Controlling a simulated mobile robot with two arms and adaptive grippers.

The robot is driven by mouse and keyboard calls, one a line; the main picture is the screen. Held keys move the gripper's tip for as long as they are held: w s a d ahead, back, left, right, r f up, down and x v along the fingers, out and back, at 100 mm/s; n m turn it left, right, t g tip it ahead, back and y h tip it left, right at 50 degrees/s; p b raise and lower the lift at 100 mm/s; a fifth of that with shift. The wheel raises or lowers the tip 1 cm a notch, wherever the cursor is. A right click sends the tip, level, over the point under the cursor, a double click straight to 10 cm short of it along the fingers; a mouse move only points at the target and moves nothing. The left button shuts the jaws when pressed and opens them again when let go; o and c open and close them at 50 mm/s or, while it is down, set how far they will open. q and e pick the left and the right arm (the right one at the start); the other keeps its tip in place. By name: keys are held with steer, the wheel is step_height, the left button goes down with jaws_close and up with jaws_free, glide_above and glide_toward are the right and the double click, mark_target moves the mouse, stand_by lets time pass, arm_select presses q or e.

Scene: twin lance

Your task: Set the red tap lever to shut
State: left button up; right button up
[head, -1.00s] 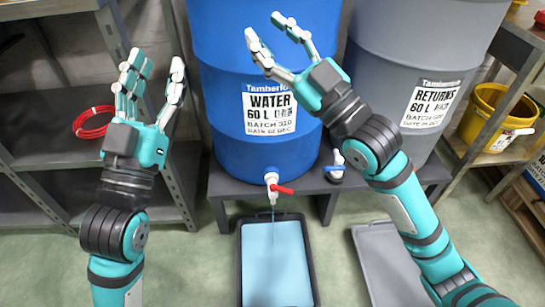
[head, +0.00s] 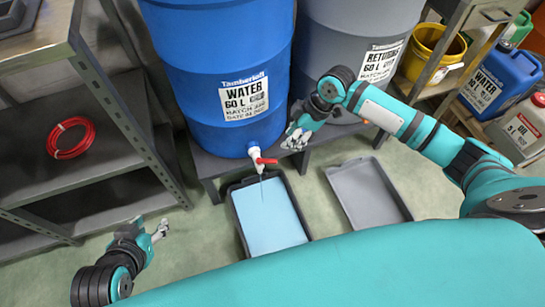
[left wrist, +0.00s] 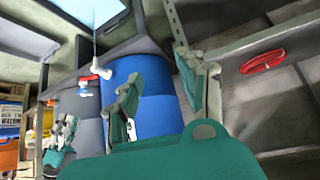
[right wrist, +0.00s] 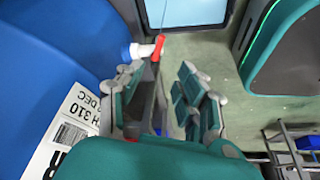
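The red tap lever (head: 266,160) sits on the white tap (head: 254,153) at the foot of the blue WATER drum (head: 222,62). It points right, roughly sideways, and a thin stream runs down from the tap. My right gripper (head: 293,139) is just right of and above the lever, apart from it in the head view. In the right wrist view the lever (right wrist: 158,47) shows just beyond the open fingers (right wrist: 163,78), nearer the left one. My left gripper (head: 162,231) is low at left, far from the tap. Its fingers (left wrist: 158,75) are apart and empty.
A black tray (head: 238,222) holding blue water stands under the tap. An empty grey tray (head: 368,190) lies to its right. The grey RETURNS drum (head: 345,35) stands beside the blue one. A shelf with a red coil (head: 70,138) is at left.

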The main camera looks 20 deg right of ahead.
steer(key=b, duration=0.2)
glide_toward(271, 160)
step_height(271, 160, down, 2)
steer(key=x, duration=0.2)
steer(key=b+x, duration=0.1)
steer(key=x, duration=0.1)
steer(key=b+x, duration=0.1)
steer(key=x, duration=0.1)
steer(key=shift+a+r, duration=0.2)
steer(key=shift+a, duration=0.1)
arm_select(q)
steer(key=w+d+r+t+h, duration=0.2)
steer(key=w+r+t, duration=0.2)
steer(key=r, duration=0.5)
steer(key=w+d+r+t+h, duration=0.2)
steer(key=w+r+t, duration=0.2)
steer(key=r+t, duration=0.5)
steer(key=shift+d+m+b, duration=0.3)
steer(key=shift+d, duration=0.1)
arm_select(e)
steer(key=shift+w+a+f, duration=0.1)
steer(key=shift+f, duration=0.1)
jaws_close()
